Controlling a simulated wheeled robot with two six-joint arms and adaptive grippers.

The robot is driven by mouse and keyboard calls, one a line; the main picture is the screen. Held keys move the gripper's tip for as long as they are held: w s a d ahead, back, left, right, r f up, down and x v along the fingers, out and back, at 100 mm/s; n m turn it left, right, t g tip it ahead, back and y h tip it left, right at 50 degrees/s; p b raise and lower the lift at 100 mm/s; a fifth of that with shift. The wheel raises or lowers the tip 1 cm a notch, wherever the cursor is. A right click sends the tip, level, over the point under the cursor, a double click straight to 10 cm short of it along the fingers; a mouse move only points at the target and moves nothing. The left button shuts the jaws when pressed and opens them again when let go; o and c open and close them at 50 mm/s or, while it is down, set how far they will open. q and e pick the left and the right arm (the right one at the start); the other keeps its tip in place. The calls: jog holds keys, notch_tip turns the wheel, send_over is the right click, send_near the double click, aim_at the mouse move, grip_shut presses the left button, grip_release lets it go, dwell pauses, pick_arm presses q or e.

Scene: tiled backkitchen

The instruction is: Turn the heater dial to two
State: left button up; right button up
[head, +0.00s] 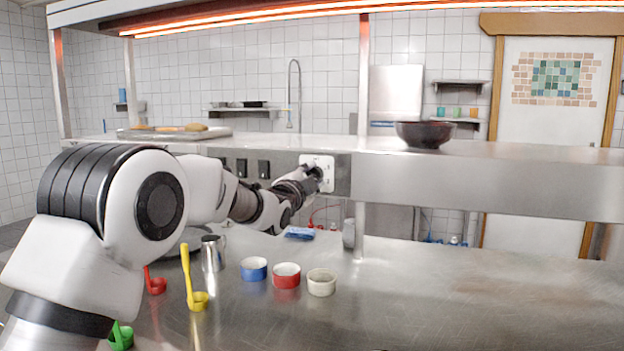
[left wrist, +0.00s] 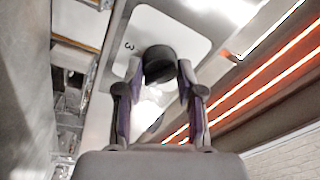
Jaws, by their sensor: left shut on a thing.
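The heater dial (left wrist: 159,63) is a round black knob on a white plate (left wrist: 190,40) in the left wrist view. A figure 3 is printed on the plate beside the knob; no other figure is readable. In the head view the white plate (head: 327,162) sits on the front of the steel shelf, and my gripper largely hides the dial. My left gripper (left wrist: 160,78) has a finger on each side of the knob and is shut on it. It also shows at the plate in the head view (head: 312,177). My right gripper is not in view.
Blue (head: 254,268), red (head: 287,274) and white (head: 321,282) cups stand on the steel counter (head: 460,300) below my arm. A metal jug (head: 212,253) and coloured ladles are nearby. A dark bowl (head: 425,133) stands on the shelf. The counter's right side is clear.

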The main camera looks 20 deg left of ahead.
pick_arm(q)
jog(key=shift+f, duration=0.1)
jog(key=o, duration=1.1)
jog(key=shift+o, duration=0.2)
jog(key=shift+w+a, duration=0.1)
jog(key=s+a+f, duration=0.1)
jog(key=s, duration=1.1)
jog(key=shift+f, duration=0.1)
